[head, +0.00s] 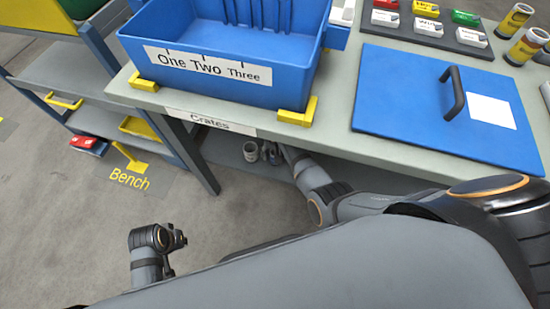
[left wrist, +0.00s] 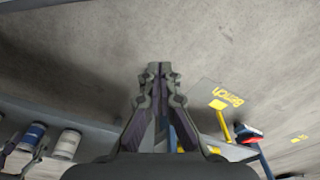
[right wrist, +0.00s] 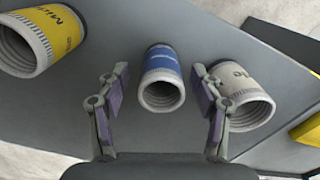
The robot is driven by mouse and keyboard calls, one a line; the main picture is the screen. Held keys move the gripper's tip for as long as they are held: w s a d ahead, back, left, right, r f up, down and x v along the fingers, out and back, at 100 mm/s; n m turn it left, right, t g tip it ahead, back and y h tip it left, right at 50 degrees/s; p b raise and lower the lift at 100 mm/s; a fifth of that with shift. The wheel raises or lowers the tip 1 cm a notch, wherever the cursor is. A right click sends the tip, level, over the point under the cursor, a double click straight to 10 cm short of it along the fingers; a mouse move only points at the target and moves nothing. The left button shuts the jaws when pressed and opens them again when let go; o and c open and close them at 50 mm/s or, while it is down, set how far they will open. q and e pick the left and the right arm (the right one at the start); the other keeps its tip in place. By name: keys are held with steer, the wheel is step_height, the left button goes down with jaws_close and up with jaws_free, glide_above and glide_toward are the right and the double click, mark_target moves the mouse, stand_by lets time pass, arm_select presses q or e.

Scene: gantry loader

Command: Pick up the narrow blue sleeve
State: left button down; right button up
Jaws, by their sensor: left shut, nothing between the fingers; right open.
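In the head view my right gripper (head: 272,153) reaches under the bench, and the blue sleeve cannot be made out there. My left gripper (left wrist: 158,68) is shut and empty over the floor, away from the sleeves; it also shows in the head view (head: 180,238).
A white sleeve (right wrist: 243,97) lies close right of the blue one, partly behind my right finger. A wider yellow sleeve (right wrist: 40,40) lies to the left. Above, the bench top carries a blue crate (head: 222,80) and a blue lid (head: 425,100).

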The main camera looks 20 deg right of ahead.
step_height(320, 180, down, 3)
steer(key=shift+r+b, duration=0.1)
steer(key=shift+b, duration=0.5)
arm_select(q)
steer(key=r, duration=0.2)
steer(key=d+r, duration=0.1)
steer(key=shift+s+r, duration=0.35)
arm_select(e)
jaws_close()
